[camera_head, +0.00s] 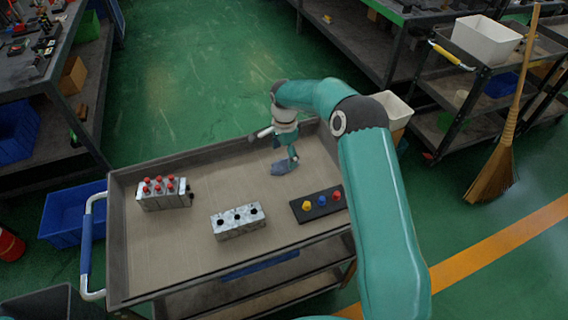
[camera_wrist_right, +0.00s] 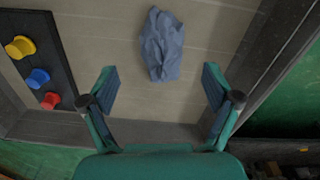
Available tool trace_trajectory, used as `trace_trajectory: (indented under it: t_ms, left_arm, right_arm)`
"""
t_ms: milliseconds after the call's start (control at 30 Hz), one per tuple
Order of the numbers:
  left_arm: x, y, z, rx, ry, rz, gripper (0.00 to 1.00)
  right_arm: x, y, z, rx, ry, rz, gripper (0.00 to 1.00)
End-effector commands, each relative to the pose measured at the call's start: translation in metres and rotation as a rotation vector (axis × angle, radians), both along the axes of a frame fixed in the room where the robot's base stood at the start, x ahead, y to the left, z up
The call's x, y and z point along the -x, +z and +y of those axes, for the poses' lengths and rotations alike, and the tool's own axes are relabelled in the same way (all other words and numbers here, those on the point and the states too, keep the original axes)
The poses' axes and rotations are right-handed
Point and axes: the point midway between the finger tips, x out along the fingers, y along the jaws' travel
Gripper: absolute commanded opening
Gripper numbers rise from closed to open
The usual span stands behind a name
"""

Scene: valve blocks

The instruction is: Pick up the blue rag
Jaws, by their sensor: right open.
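The blue rag (camera_head: 283,167) lies crumpled on the cart's top tray (camera_head: 150,233), near its far right side. In the right wrist view the rag (camera_wrist_right: 161,45) lies ahead of the fingertips, about midway between them sideways. My right gripper (camera_head: 291,156) is above the tray beside the rag and partly in front of it in the head view. My left gripper does not show.
A dark plate with yellow, blue and red knobs (camera_head: 321,203) lies right of a metal block with holes (camera_head: 238,221). A block with red knobs (camera_head: 163,193) stands at the left. The tray has raised walls. A broom (camera_head: 498,160) stands at the right.

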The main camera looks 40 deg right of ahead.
Motion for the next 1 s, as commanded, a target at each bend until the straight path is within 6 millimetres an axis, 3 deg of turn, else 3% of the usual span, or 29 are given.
trace_trajectory:
  t_ms: [233, 533, 900, 1000]
  left_arm:
    - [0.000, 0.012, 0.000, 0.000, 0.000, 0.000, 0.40]
    - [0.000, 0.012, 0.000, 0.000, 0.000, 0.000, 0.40]
    - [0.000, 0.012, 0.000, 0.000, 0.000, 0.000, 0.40]
    - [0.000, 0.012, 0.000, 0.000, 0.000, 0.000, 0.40]
  right_arm:
    - [-0.001, -0.033, -0.003, 0.000, 0.001, 0.004, 0.88]
    - [-0.002, -0.040, -0.003, 0.001, 0.001, 0.000, 0.88]
    - [-0.002, -0.039, -0.003, 0.000, 0.001, 0.000, 0.28]
    - [-0.002, -0.039, -0.003, 0.000, 0.001, 0.000, 0.28]
